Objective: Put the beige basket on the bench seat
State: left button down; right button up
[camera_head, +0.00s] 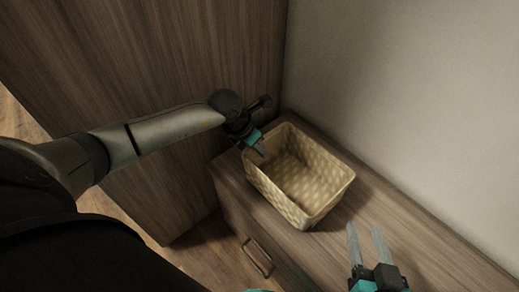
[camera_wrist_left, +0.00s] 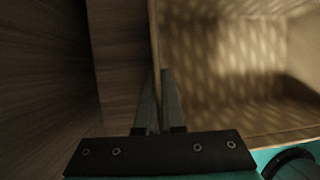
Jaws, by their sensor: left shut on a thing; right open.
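The beige woven basket (camera_head: 277,194) is empty and upright over the wooden bench seat (camera_head: 390,215). Its underside is hidden, so I cannot tell whether it rests on the seat or hangs just above it. My left gripper (camera_head: 261,149) is shut on the basket's left rim, near its far left corner. In the left wrist view, the fingers (camera_wrist_left: 157,78) pinch the thin basket wall, with the basket's inside (camera_wrist_left: 215,80) to the right. My right gripper (camera_head: 368,234) is open and empty at the lower right, apart from the basket, with its fingers pointing up the picture.
A tall wooden cabinet panel (camera_head: 190,60) stands beside the bench's left end. A pale wall (camera_head: 420,90) runs along the back. The bench front has a drawer handle (camera_head: 257,257). The seat to the right of the basket is bare.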

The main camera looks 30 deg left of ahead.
pick_arm(q)
jog(key=c, duration=1.5)
grip_release()
jog(key=shift+f, duration=0.1)
jog(key=o, duration=0.5)
jog(key=shift+c, duration=0.2)
